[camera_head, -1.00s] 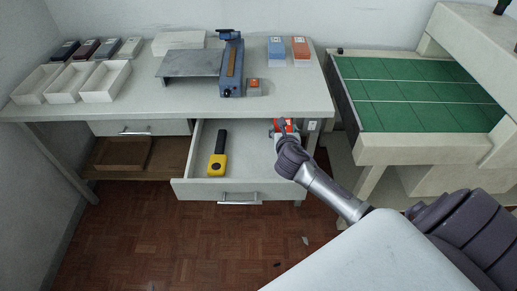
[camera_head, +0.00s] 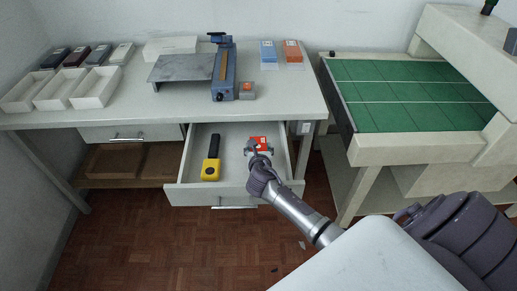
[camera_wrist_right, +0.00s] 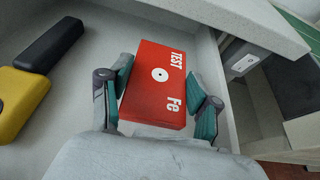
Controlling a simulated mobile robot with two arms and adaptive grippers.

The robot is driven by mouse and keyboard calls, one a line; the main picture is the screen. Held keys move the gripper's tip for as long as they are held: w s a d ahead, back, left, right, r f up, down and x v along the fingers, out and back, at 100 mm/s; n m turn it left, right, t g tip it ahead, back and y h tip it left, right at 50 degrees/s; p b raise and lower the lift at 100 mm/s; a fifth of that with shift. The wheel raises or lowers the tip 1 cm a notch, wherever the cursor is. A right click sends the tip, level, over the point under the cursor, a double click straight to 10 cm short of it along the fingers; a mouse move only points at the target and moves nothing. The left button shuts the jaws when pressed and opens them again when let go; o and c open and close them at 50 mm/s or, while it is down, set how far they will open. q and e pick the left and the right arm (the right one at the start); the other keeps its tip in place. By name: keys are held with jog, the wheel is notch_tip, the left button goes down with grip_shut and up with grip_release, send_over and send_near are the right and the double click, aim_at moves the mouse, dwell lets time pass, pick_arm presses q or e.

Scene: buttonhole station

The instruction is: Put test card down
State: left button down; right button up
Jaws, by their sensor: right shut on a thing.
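The test card (camera_head: 258,140) is a red block with a white hole mark. In the right wrist view the card (camera_wrist_right: 157,85) shows the words "TEST Fe". My right gripper (camera_head: 259,148) is shut on it, with a teal-padded finger on each side. The card is over the right part of the open drawer (camera_head: 228,184). Whether it touches the drawer floor I cannot tell. My left gripper is not in view.
A yellow tool with a black handle (camera_head: 212,160) lies in the drawer left of the card. The tabletop edge (camera_wrist_right: 250,20) overhangs the drawer's back. Drawer floor between tool and card is clear. A green-topped bench (camera_head: 410,95) stands at right.

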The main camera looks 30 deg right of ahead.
jog(key=shift+f, duration=0.65)
jog(key=o, duration=1.2)
jog(key=shift+r, duration=0.2)
jog(key=p+v, duration=0.1)
jog(key=v, duration=1.1)
jog(key=shift+r, duration=0.4)
